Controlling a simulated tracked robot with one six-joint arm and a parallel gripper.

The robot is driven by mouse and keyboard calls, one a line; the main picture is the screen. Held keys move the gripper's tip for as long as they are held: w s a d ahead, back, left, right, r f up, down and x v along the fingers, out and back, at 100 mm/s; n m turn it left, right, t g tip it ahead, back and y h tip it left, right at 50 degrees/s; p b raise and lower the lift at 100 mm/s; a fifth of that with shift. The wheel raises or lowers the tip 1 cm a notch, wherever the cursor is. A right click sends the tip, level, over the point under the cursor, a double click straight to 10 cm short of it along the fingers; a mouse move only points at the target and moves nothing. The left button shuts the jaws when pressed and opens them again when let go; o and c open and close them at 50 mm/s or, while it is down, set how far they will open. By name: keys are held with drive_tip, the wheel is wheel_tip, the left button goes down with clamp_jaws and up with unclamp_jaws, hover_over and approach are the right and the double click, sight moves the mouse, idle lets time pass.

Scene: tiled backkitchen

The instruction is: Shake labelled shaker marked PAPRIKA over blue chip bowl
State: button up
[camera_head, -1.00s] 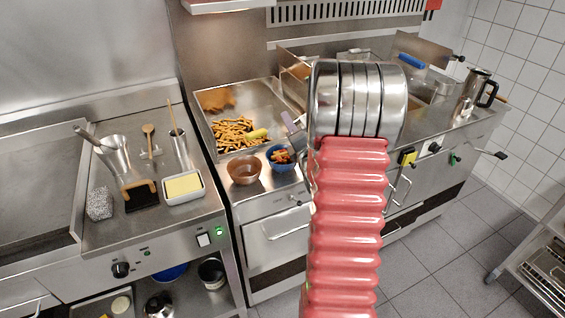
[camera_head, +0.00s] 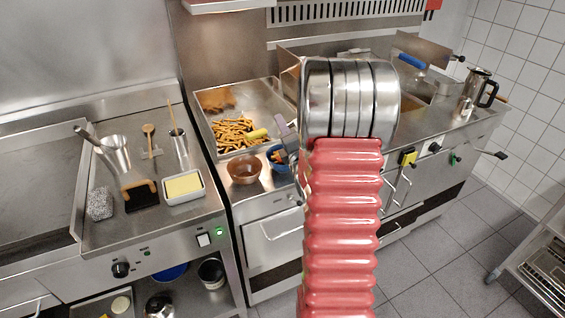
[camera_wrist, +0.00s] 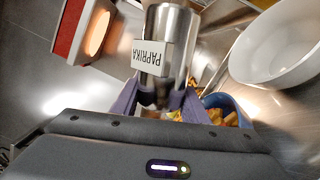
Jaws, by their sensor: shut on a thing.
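The metal shaker (camera_wrist: 172,25) with a white PAPRIKA label shows in the wrist view, its lettering upside down in the picture. My gripper (camera_wrist: 160,98) is shut on it with purple fingers on both sides. The blue chip bowl (camera_wrist: 238,108) shows partly behind the right finger, with orange-yellow chips inside. In the head view the blue bowl (camera_head: 274,154) stands on the steel counter, its right part hidden by my arm.
A copper bowl (camera_head: 244,170) stands left of the blue bowl. Behind them is a steel tray (camera_head: 262,95) of fries with a yellow-handled tool (camera_head: 257,134). A white butter dish (camera_head: 184,187) and a brush (camera_head: 140,196) lie left. A pale bowl (camera_wrist: 275,50) shows in the wrist view.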

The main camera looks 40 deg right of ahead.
drive_tip(key=shift+r+m+g, duration=0.3)
drive_tip(key=shift+r+m, duration=1.45)
drive_tip(key=shift+m, duration=0.65)
drive_tip(key=shift+r, duration=0.1)
drive_tip(key=shift+a+r+m+g+y, duration=0.15)
drive_tip(key=shift+r+m+y, duration=0.25)
drive_tip(key=shift+r+m, duration=1.2)
drive_tip(key=shift+a+r+m+g+y, duration=0.15)
drive_tip(key=shift+r+m+y, duration=0.25)
drive_tip(key=shift+r+m, duration=1.2)
drive_tip(key=shift+d+f+m, duration=0.1)
drive_tip(key=shift+f+m, duration=0.3)
drive_tip(key=shift+m, duration=0.1)
drive_tip(key=r+m, duration=0.1)
drive_tip(key=m, duration=0.1)
drive_tip(key=a+r+m+y, duration=0.1)
drive_tip(key=m, duration=0.2)
drive_tip(key=r+m+y, duration=0.1)
drive_tip(key=m, duration=0.1)
drive_tip(key=shift+w+a+r+m, duration=0.15)
drive_tip(key=shift+w+r+m, duration=0.1)
drive_tip(key=shift+m, duration=0.15)
